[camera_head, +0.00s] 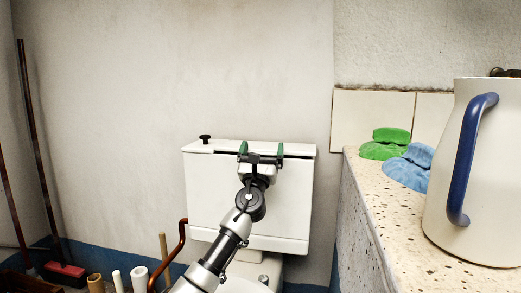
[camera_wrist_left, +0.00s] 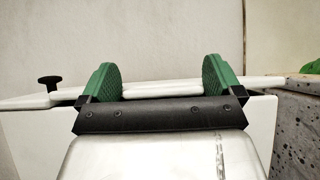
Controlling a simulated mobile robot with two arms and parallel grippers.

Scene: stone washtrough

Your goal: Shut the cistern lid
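The white cistern (camera_head: 212,195) stands against the back wall, below the middle of the head view. Its white lid (camera_head: 222,147) lies flat or nearly flat along the top, with a black knob (camera_head: 205,138) at its left end. I cannot tell whether the lid is fully seated. My left gripper (camera_head: 262,150) is at the lid's front edge, right of its middle. Its two green fingers are spread wide. In the left wrist view the fingers (camera_wrist_left: 162,80) stand apart above the lid (camera_wrist_left: 45,102), with nothing clearly gripped between them. My right gripper is not in view.
A speckled stone ledge (camera_head: 370,215) on the right holds a white jug (camera_head: 445,180) with a blue handle, a blue cloth (camera_head: 408,172) and a green cloth (camera_head: 384,150). Pipes, a red brush (camera_head: 65,273) and several upright rolls stand at lower left. The wall above the cistern is clear.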

